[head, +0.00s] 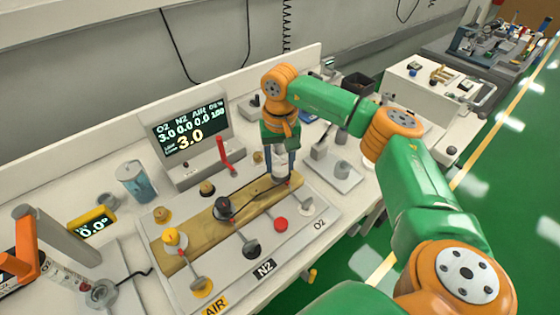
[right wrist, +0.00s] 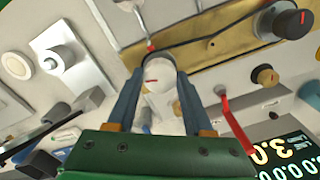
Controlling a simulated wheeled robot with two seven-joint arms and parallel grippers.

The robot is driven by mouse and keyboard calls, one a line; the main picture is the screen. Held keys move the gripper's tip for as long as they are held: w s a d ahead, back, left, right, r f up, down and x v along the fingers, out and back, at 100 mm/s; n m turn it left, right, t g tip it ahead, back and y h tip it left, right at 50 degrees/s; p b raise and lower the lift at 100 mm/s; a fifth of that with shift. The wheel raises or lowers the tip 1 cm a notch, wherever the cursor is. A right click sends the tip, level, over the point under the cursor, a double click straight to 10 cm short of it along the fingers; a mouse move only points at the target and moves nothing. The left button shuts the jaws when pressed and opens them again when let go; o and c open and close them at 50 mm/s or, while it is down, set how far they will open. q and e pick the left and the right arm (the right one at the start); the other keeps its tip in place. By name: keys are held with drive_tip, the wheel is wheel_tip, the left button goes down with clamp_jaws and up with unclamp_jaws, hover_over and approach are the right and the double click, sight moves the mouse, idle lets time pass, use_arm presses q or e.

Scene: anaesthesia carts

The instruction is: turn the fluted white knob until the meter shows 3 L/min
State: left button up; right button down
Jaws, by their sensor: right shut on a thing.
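The fluted white knob (head: 279,172) stands at the right end of the brass-coloured bar on the gas panel. In the right wrist view the white knob (right wrist: 158,82) shows a red mark on its face. My right gripper (head: 280,164) is shut on it from above, with one blue-grey finger on each side. The meter display (head: 188,137) reads O2 3.0, N2 0.0 and Air 0.0, with a large 3.0 below. Part of the display (right wrist: 283,150) shows in the right wrist view. My left gripper is not in view.
A black knob (head: 223,208) and a yellow knob (head: 172,239) stand on the same bar. A red lever (head: 222,155) rises beside the display. A glass of blue liquid (head: 136,182) stands at left. Green floor (head: 480,230) lies clear at right.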

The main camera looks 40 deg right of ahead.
sight(280, 166)
drive_tip(key=shift+c, duration=1.5)
unclamp_jaws()
wheel_tip(280, 166, up, 7)
drive_tip(key=shift+r+b, duration=0.1)
drive_tip(key=shift+b, duration=0.5)
